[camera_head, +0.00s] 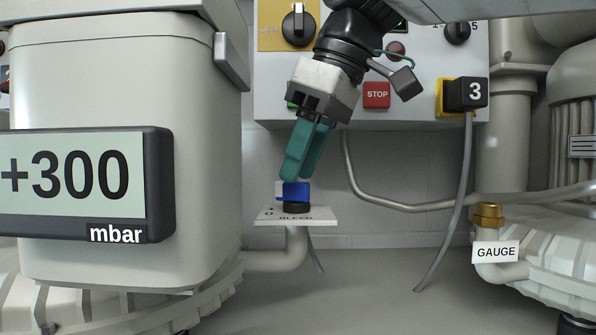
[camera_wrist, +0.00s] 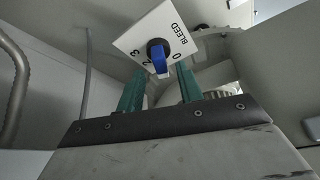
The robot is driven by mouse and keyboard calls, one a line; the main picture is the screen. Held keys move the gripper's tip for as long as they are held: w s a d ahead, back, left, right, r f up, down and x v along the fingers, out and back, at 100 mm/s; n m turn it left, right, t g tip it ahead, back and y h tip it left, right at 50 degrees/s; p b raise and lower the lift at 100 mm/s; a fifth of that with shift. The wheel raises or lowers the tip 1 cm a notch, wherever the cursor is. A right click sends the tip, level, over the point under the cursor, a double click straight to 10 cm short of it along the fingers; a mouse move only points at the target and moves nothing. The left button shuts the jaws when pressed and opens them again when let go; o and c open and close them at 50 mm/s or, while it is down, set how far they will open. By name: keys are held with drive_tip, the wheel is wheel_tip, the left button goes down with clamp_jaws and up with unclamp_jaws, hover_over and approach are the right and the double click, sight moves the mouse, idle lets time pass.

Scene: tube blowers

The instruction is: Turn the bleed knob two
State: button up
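The bleed knob (camera_head: 296,190) has a blue handle on a black base and sits on a white plate marked BLEED (camera_head: 318,218), on a grey pipe. In the wrist view, the blue handle (camera_wrist: 158,62) lies between the digits 2 and 0 on the plate (camera_wrist: 140,36). My gripper (camera_head: 302,176) has teal fingers and points down at the knob, its tips at about the knob's top. In the wrist view my gripper (camera_wrist: 160,72) is open, one finger each side of the handle's line. Gaps show there; any touch is unclear.
A display (camera_head: 75,185) at left reads +300 mbar. Behind my arm is a control panel (camera_head: 350,105) with a red STOP button (camera_head: 377,94). A black plug marked 3 (camera_head: 470,94) and its hanging cable are at right. A brass GAUGE fitting (camera_head: 488,214) stands beyond.

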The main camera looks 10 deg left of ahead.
drive_tip(key=shift+x, duration=1.1)
clamp_jaws()
drive_tip(key=shift+d, duration=0.15)
